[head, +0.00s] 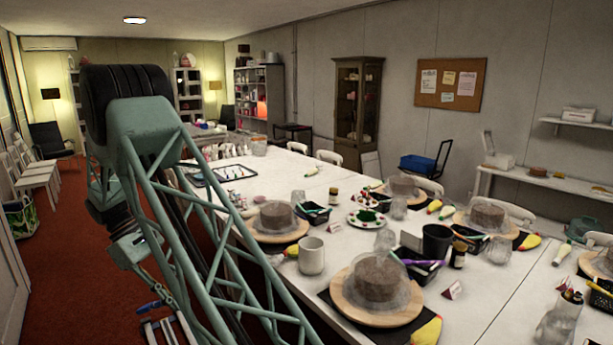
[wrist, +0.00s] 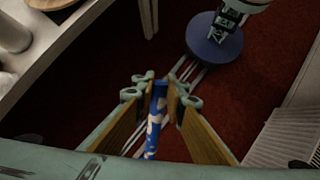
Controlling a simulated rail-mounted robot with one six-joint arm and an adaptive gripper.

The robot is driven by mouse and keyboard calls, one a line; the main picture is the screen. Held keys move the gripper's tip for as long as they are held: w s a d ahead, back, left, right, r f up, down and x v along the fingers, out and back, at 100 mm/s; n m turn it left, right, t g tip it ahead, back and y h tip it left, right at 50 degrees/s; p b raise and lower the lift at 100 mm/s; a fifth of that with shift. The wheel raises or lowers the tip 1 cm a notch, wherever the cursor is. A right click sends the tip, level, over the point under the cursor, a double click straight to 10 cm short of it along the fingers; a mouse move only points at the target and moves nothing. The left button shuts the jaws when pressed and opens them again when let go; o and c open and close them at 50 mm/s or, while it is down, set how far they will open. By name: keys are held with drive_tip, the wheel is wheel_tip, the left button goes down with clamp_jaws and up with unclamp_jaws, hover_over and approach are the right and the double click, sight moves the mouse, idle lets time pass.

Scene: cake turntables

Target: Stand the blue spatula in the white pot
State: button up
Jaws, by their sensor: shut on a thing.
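My gripper (wrist: 160,88) is shut on the blue spatula (wrist: 155,118), which shows between the two jaws in the wrist view with pale patches on its blue surface. The spatula is held over the red floor, off to the side of the table. In the head view a small blue piece of it (head: 150,305) shows low at the left, beside my arm. The white pot (head: 311,256) stands upright on the near left part of the table. In the wrist view a white cylinder, apparently the pot (wrist: 12,34), stands at the upper left. The inside of the pot is hard to see.
The long white table (head: 322,187) holds cakes under clear domes on wooden turntables, black trays and icing tools. A domed cake (head: 376,278) stands right of the pot and another (head: 276,217) behind it. A black cup (head: 436,241) stands further right. Red floor lies left of the table.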

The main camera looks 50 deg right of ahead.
drive_tip(key=d+r+n+t+h+p, duration=0.1)
drive_tip(key=d+r+n+h+p, duration=0.3)
drive_tip(key=d, duration=1.7)
drive_tip(key=d+r+n+t+h+p, duration=0.2)
drive_tip(key=d+r+n+h+p, duration=0.3)
drive_tip(key=d, duration=1.7)
drive_tip(key=d+r+n+t+h+p, duration=0.1)
drive_tip(key=d+r+n+h+p, duration=0.3)
drive_tip(key=d+r, duration=0.7)
drive_tip(key=d+n+h, duration=0.2)
drive_tip(key=d, duration=0.8)
drive_tip(key=shift+w+d+t+p, duration=0.15)
drive_tip(key=shift+w+t+p, duration=0.15)
drive_tip(key=shift+f, duration=0.4)
wheel_tip(320, 180, down, 17)
drive_tip(key=b, duration=0.7)
drive_tip(key=shift+r+b, duration=0.2)
drive_tip(key=shift+b, duration=0.1)
drive_tip(key=shift+f, duration=0.1)
